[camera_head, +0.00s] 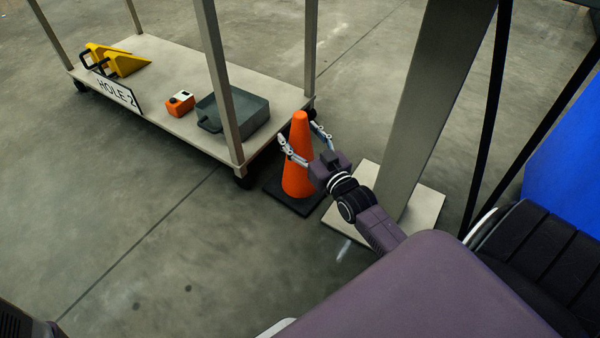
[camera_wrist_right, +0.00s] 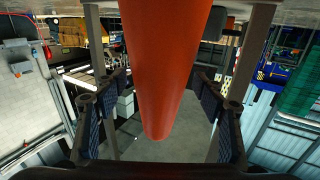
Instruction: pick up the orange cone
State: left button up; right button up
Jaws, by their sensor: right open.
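The orange cone (camera_head: 298,160) stands upright on its black square base on the concrete floor, beside the cart's near right corner. My right gripper (camera_head: 302,140) is open at the cone's upper half, with one finger on the near left side and the other behind its right side. In the right wrist view the cone (camera_wrist_right: 165,70) appears upside down between the two open fingers of the gripper (camera_wrist_right: 158,120). A gap shows between the cone and each finger there. My left gripper does not show.
A cart (camera_head: 185,128) on wheels stands left of the cone, carrying yellow wedges (camera_head: 118,62), a HOLE 2 sign (camera_head: 118,92), an orange-and-white box (camera_head: 180,103) and a grey bin (camera_head: 238,112). A grey post (camera_head: 425,100) on a pale base plate stands close at right. Floor at front left is clear.

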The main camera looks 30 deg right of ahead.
grip_shut()
dwell(0.5)
jog(key=shift+r, duration=0.15)
